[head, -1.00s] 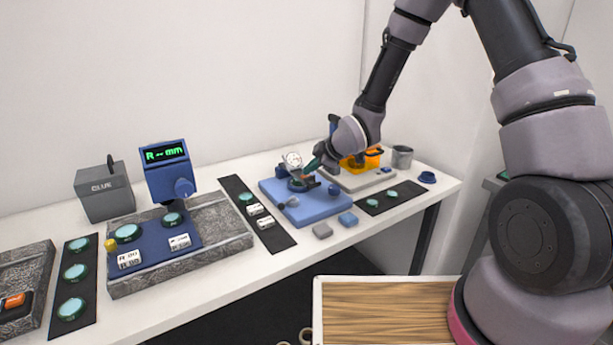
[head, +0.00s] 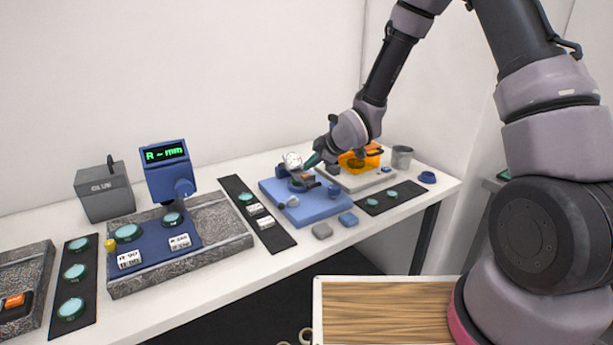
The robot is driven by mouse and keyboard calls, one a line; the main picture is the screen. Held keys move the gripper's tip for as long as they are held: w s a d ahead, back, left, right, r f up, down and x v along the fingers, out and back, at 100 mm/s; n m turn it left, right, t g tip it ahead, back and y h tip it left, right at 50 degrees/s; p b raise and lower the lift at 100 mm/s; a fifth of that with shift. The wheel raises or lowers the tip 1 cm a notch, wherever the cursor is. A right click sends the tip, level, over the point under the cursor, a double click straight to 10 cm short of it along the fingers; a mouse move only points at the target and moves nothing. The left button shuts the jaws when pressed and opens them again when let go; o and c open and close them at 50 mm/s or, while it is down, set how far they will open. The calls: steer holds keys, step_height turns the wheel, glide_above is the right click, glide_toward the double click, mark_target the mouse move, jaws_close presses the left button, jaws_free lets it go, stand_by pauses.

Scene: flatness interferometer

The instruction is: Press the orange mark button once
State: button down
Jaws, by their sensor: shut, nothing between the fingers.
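My gripper (head: 309,163) is shut and empty, small in the head view, just above the right part of a blue plate (head: 309,213) that carries a white dial gauge (head: 292,160). A small dark block with a dull orange-brown patch (head: 308,180) lies just below the fingertips; I cannot tell for sure whether it is the mark button. A gap seems to show between fingertips and block. Another orange piece (head: 14,300) sits on a black device at the far left edge. My wrist hides part of an orange tray (head: 371,161) behind it.
A blue instrument with a green display (head: 164,153) stands on a granite slab (head: 222,230) at left. Black strips (head: 272,231) bear teal discs. A metal cup (head: 402,157) stands at right.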

mark_target(311, 179)
steer(key=shift+r, duration=2.5)
steer(key=s+d+r+m+t+h, duration=0.1)
steer(key=s+d+r+m+h, duration=0.3)
steer(key=d+r, duration=0.5)
steer(key=s+d+r+m+h, duration=0.1)
steer(key=s+d+r+m, duration=0.2)
steer(key=d+r+m, duration=0.55)
steer(key=s+d+r+m, duration=0.2)
steer(key=s+r+m, duration=0.1)
steer(key=s, duration=0.3)
steer(key=s+d+r+m, duration=0.2)
steer(key=s+d+m, duration=0.1)
steer(key=s, duration=0.4)
steer(key=s+d+r+m, duration=0.3)
steer(key=s+m, duration=0.1)
steer(key=s, duration=0.2)
steer(key=shift+s+d+r, duration=0.2)
steer(key=shift+d+r, duration=0.05)
steer(key=shift+r, duration=0.1)
